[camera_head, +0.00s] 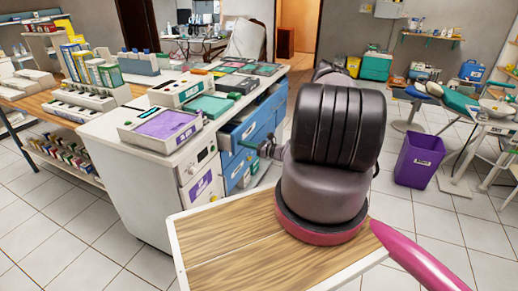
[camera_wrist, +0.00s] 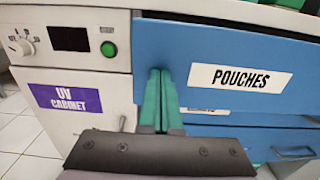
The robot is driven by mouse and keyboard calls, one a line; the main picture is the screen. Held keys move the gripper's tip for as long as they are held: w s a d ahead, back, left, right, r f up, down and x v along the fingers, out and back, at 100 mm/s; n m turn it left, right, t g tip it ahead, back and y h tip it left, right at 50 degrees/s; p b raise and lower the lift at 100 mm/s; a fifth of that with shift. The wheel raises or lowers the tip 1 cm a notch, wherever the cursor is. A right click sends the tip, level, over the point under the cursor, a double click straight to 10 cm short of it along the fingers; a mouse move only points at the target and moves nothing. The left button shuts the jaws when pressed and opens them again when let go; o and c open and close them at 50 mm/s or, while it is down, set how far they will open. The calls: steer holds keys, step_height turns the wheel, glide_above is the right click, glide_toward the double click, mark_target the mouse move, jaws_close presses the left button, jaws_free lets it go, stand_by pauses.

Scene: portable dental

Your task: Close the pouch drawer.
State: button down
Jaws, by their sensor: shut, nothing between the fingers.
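The pouch drawer is the top blue drawer, with a white POUCHES label (camera_wrist: 240,78) on its front in the wrist view. Its front stands out past the drawer below and partly covers that drawer's label, so it looks partly open. In the head view the drawer (camera_head: 227,139) juts from the blue cabinet. My gripper (camera_wrist: 161,76) has its green fingers together, with nothing between them. The fingertips are by the left end of the drawer front; I cannot tell whether they touch it. My arm hides part of the cabinet in the head view.
Left of the drawer is a white UV cabinet (camera_wrist: 75,97) with a knob and green button. A lower blue drawer has a metal handle (camera_wrist: 293,153). Trays crowd the counter. A purple bin (camera_head: 419,160) stands on the tiled floor at right.

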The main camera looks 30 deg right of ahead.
mark_target(228, 140)
steer(key=x, duration=0.8)
steer(key=shift+a, duration=0.1)
steer(key=shift+w+a+r, duration=0.1)
steer(key=shift+w+a, duration=0.1)
steer(key=shift+w, duration=0.05)
